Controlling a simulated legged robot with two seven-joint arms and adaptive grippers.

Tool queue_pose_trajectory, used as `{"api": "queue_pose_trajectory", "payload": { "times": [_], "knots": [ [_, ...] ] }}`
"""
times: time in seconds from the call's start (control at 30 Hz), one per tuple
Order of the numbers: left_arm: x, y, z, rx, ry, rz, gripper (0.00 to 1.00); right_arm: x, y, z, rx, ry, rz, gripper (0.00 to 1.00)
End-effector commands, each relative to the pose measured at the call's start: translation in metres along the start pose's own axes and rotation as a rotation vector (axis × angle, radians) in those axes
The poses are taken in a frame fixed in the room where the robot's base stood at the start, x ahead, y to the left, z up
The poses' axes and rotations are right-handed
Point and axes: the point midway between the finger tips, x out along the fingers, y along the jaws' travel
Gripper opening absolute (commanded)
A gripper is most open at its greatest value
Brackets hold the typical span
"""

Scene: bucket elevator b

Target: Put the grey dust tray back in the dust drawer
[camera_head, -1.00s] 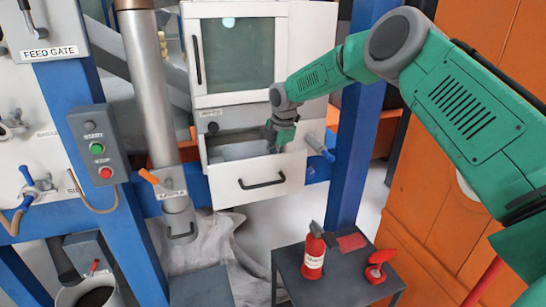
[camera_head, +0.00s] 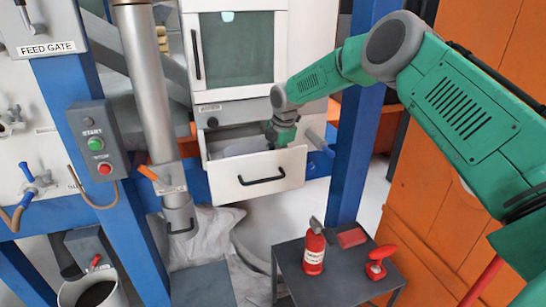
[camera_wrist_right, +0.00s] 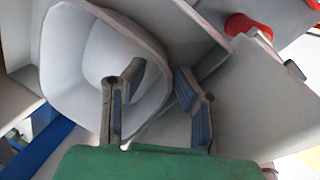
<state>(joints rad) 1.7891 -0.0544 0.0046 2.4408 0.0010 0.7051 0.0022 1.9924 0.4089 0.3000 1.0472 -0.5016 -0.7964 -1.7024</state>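The dust drawer (camera_head: 228,182) is pulled out below the windowed door in the head view. The pale grey dust tray (camera_head: 240,146) lies inside it, partly hidden by the drawer front. My right gripper (camera_head: 282,134) is at the drawer's right front corner. In the right wrist view the tray (camera_wrist_right: 70,60) is a rounded, empty basin. My right gripper (camera_wrist_right: 160,78) is open, with one finger over the tray's inside and the other outside its rim. The rim passes between them with gaps visible. I cannot tell how fully the tray is seated. My left gripper is not in view.
A small dark table (camera_head: 325,285) at lower right holds a red bottle (camera_head: 313,252) and a red item (camera_head: 376,265). A blue post (camera_head: 355,130) stands right of the drawer, and a steel pipe (camera_head: 150,90) left of it. An orange cabinet (camera_head: 425,200) is at far right.

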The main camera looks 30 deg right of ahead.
Motion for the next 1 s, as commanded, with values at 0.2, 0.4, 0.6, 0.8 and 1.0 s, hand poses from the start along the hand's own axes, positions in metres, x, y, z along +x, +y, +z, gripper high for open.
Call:
{"api": "queue_pose_trajectory", "payload": {
  "times": [0.2,0.4,0.6,0.8,1.0],
  "knots": [
    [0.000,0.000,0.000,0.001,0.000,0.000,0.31,-0.001,0.001,-0.004,-0.002,-0.003,-0.001,0.26],
    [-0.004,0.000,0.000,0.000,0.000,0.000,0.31,-0.016,0.005,-0.005,-0.003,-0.005,0.002,0.26],
    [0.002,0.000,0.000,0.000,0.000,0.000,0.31,-0.056,0.005,-0.003,-0.002,-0.003,0.005,0.26],
    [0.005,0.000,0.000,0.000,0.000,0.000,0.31,-0.098,0.004,-0.001,-0.001,-0.001,0.003,0.26],
    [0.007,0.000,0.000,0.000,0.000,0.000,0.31,-0.125,0.005,-0.003,-0.001,-0.002,0.000,0.26]
  ]
}}
